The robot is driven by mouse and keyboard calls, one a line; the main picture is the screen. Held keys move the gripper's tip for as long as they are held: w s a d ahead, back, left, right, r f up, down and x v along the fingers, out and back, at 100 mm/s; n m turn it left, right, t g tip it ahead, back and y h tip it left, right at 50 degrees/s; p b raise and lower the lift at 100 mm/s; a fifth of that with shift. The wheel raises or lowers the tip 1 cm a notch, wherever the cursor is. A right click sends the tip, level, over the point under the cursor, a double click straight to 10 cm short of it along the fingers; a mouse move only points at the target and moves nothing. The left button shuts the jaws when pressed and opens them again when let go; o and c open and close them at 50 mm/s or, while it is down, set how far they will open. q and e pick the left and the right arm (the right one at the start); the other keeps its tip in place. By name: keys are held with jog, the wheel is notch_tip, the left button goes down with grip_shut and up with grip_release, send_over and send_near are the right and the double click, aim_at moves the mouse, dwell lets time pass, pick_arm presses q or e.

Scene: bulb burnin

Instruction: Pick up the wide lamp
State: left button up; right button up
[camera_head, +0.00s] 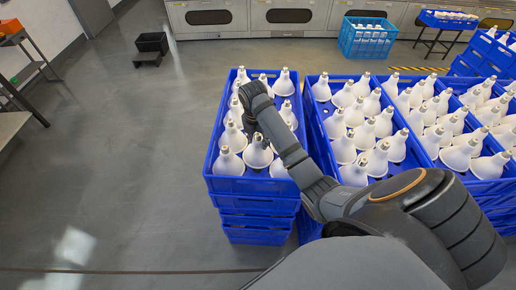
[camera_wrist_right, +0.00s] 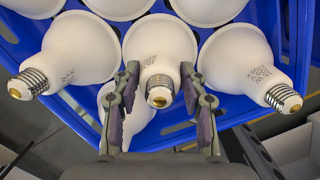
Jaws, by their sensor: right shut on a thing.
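Several white lamps with metal screw bases stand base-up in the blue crate (camera_head: 250,186) on top of a stack. My right gripper (camera_head: 249,130) reaches down into this crate. In the right wrist view, my right gripper (camera_wrist_right: 160,94) is shut on a white lamp (camera_wrist_right: 160,42), with a finger on each side of its neck and its screw base between them. The arm partly hides the lamps around the gripper in the head view. Another lamp (camera_wrist_right: 142,118) shows partly below the held one. My left gripper is not in view.
More lamps stand close on both sides, such as one at left (camera_wrist_right: 70,62) and one at right (camera_wrist_right: 250,60). A second lamp-filled blue crate (camera_head: 314,134) stands close to the right. A blue basket (camera_head: 362,50) and a black bin (camera_head: 152,42) are farther back.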

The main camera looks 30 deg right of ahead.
grip_shut()
jog(key=shift+r, duration=0.35)
notch_tip(320, 180, up, 10)
jog(key=p, duration=0.8)
jog(key=shift+f, duration=0.2)
